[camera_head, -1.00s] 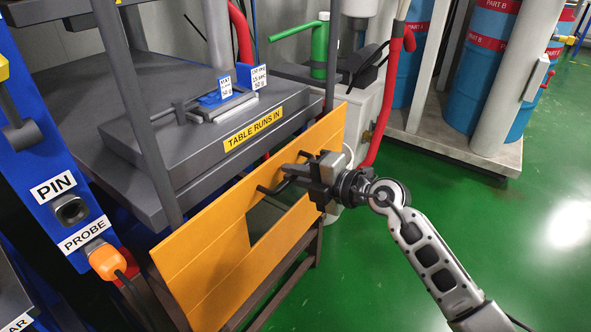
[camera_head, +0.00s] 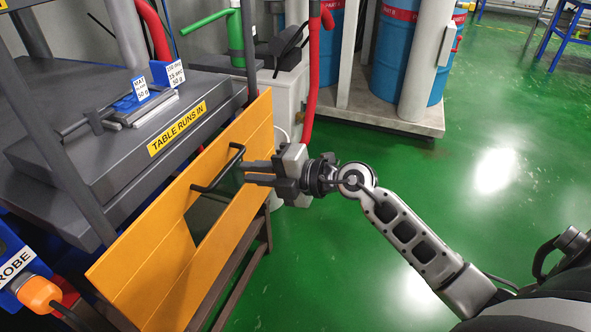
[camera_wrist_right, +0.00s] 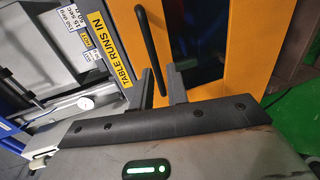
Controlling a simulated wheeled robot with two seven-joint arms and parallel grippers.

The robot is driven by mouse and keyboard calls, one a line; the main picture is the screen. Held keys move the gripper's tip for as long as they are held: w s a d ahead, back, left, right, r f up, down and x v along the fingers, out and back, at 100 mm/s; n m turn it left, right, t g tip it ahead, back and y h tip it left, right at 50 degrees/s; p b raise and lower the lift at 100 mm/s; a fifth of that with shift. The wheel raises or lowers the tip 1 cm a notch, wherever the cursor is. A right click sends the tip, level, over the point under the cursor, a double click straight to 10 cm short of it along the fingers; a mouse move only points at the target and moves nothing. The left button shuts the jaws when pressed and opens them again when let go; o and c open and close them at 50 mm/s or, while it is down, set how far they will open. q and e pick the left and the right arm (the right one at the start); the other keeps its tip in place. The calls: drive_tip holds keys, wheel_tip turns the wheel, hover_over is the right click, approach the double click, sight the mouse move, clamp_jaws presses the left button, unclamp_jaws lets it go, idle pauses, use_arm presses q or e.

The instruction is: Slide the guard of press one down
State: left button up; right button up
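The guard of press one (camera_head: 150,265) is an orange panel with a dark window opening, standing in front of the press below and beside the table edge. A black bar handle (camera_head: 222,167) is fixed to its face. My right gripper (camera_head: 246,173) is in front of the panel with its fingers toward the handle, and a small gap seems to show between them. In the right wrist view the two fingers are apart, and the lower end of the handle (camera_wrist_right: 150,45) appears between and beyond them. Nothing is held. My left gripper is out of view.
The press table (camera_head: 110,150) carries a yellow "TABLE RUNS IN" label and a small scale-like device.

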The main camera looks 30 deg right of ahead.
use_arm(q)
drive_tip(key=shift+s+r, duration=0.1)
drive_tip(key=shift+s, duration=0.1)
use_arm(e)
drive_tip(key=v, duration=0.9)
drive_tip(key=shift+s+d+r, duration=0.2)
drive_tip(key=shift+s, duration=0.1)
